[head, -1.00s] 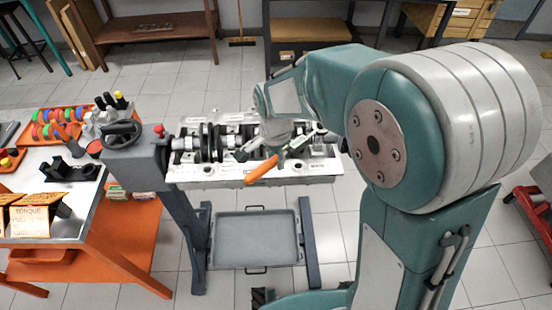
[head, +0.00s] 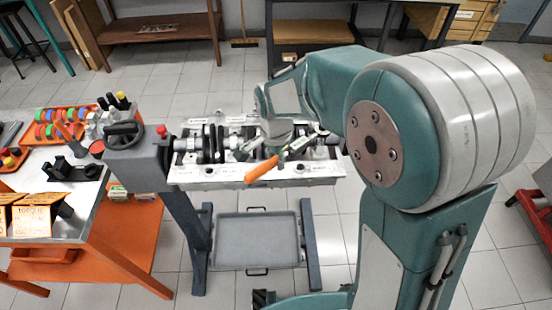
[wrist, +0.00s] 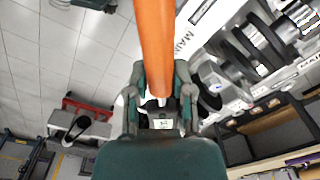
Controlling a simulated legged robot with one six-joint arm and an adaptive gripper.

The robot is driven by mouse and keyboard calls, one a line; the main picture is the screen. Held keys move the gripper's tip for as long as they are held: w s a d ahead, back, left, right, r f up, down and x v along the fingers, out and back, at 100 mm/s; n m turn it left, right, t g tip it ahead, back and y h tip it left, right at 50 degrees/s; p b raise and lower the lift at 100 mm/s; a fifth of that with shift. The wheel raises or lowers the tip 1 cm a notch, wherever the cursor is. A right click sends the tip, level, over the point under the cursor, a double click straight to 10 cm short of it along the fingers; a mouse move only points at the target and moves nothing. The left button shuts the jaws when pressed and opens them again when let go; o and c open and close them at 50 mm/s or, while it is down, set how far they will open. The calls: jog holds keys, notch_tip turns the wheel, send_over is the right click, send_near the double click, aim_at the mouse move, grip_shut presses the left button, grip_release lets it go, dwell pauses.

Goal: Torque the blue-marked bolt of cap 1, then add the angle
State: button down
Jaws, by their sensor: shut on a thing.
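My gripper (wrist: 157,88) is shut on an orange-handled tool, seemingly the torque wrench (wrist: 154,40). In the head view the orange handle (head: 262,170) slants down to the left, in front of the engine block (head: 215,176). My gripper (head: 278,140) is over the right half of the block there, partly hidden by my own arm. A crankshaft with dark webs (head: 210,143) lies along the block; it also shows at the upper right in the wrist view (wrist: 258,45). The wrench's working end is not clear.
The block hangs on a stand with a handwheel (head: 123,132) at its left, above a grey drip tray (head: 256,242). Clear tiled floor lies behind the block.

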jog(key=shift+w+a+m, duration=0.4)
jog(key=shift+w+m, duration=0.1)
jog(key=shift+w, duration=0.1)
jog(key=shift+w+a+m, duration=0.4)
jog(key=shift+w+m, duration=0.1)
jog(key=shift+w, duration=0.1)
dwell(2.6)
jog(key=shift+w+a+m, duration=0.25)
jog(key=shift+w+m, duration=0.25)
jog(key=shift+w, duration=0.15)
jog(key=shift+w+a+m, duration=0.25)
jog(key=shift+w+m, duration=0.25)
jog(key=shift+w, duration=0.15)
dwell(2.9)
